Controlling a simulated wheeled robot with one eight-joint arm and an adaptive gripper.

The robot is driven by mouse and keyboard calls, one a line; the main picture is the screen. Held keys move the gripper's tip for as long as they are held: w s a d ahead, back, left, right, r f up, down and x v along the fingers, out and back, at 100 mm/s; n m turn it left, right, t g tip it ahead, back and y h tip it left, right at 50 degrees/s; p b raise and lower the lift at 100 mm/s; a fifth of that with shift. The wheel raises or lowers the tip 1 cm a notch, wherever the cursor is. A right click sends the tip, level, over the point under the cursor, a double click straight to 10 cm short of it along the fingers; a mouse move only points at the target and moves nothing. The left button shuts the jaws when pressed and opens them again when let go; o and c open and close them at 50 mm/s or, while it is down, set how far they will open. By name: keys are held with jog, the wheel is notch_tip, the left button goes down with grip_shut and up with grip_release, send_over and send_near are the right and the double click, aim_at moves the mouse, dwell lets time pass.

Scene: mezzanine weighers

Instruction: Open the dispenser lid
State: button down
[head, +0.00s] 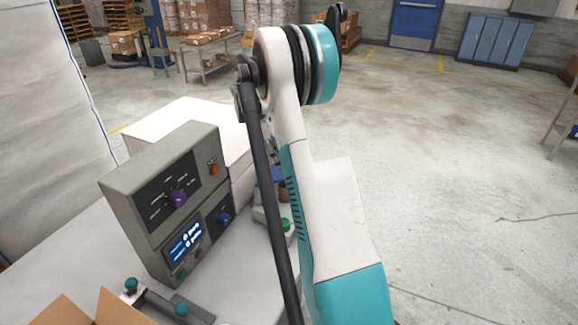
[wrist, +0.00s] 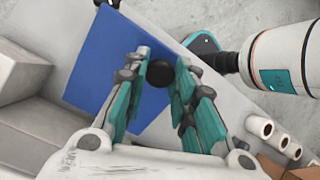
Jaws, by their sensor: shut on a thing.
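In the wrist view a flat blue panel (wrist: 105,62), which looks like the dispenser lid, lies below my gripper. A round black knob (wrist: 159,74) shows against it. My gripper (wrist: 160,66) has its teal-padded fingers on either side of the knob and is shut on it. In the head view my arm hides the gripper and most of the dispenser. Only a small blue patch (head: 278,174) shows beside the arm, probably part of the lid. I cannot tell whether the lid is raised or how far.
A grey control box (head: 150,192) with a dial and lit display stands on the table left of my arm. An open cardboard box (head: 112,308) is at the front left. White rolls (wrist: 260,127) lie at lower right in the wrist view.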

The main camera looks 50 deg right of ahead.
jog(key=shift+w+a+r+g, duration=0.15)
jog(key=shift+w+r+g, duration=0.3)
jog(key=shift+w+g, duration=0.2)
jog(key=c, duration=1.3)
grip_release()
notch_tip(320, 180, up, 10)
